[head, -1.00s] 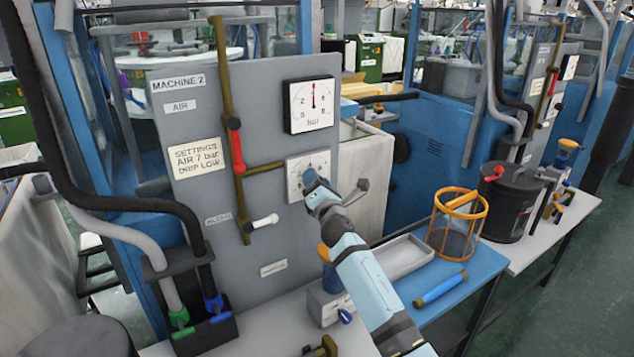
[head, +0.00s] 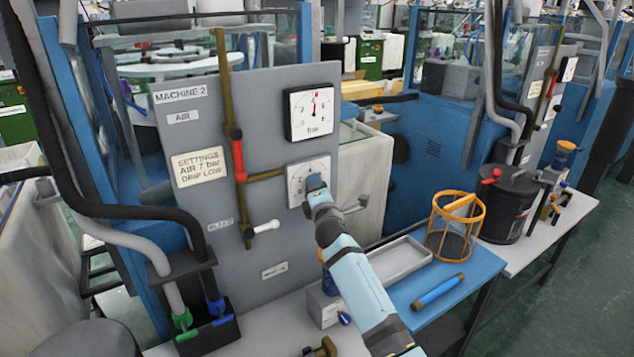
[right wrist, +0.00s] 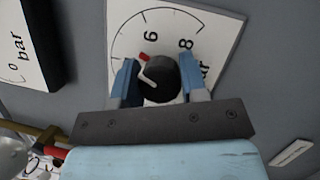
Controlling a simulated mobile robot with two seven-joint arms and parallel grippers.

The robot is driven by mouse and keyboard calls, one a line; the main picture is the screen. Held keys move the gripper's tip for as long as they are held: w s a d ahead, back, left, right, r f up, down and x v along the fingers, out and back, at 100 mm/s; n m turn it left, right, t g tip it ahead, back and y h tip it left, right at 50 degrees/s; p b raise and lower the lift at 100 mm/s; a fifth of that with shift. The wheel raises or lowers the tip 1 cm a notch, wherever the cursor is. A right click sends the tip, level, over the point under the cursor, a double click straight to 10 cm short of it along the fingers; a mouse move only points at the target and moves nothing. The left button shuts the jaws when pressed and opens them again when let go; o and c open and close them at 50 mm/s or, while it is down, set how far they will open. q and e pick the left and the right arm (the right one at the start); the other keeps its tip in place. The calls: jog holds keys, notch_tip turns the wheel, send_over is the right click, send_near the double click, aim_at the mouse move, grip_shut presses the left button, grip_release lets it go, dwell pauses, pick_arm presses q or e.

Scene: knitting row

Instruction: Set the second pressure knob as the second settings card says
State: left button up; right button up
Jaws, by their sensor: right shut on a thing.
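The second pressure knob (right wrist: 160,78) is black with a white line and a red mark beside it. It sits on a white dial plate (right wrist: 120,28); in the right wrist view the red mark lies near the 6, with the 8 to its right. My right gripper (head: 314,184) has its blue fingers on both sides of the knob and is shut on it. It hides the knob in the head view. The settings card (head: 199,166) reads "SETTINGS AIR 7 bar DRIP LOW". My left gripper is out of view.
A brass pipe with a red-handled valve (head: 238,160) runs left of the dial. A white-handled valve (head: 264,227) sits below.

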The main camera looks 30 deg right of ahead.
jog(key=shift+r+m+g+p, duration=0.25)
jog(key=shift+m+g+p, duration=0.25)
jog(key=shift+m+p, duration=0.4)
jog(key=m+p, duration=0.2)
jog(key=m, duration=0.1)
jog(key=shift+g, duration=0.4)
jog(key=m+g+p, duration=0.1)
jog(key=m+p, duration=0.1)
jog(key=p, duration=0.1)
jog(key=m+y+p, duration=0.1)
jog(key=m+p, duration=0.2)
jog(key=shift+g+p, duration=0.35)
jog(key=shift+g, duration=0.05)
jog(key=shift+f+m+y+p, duration=0.15)
jog(key=shift+m+y+p, duration=0.15)
jog(key=shift+m+p, duration=0.45)
jog(key=shift+g, duration=0.3)
jog(key=shift+f+m+p, duration=0.1)
jog(key=shift+m+p, duration=0.15)
jog(key=shift+p, duration=0.05)
jog(key=o, duration=0.9)
jog(key=shift+s, duration=0.1)
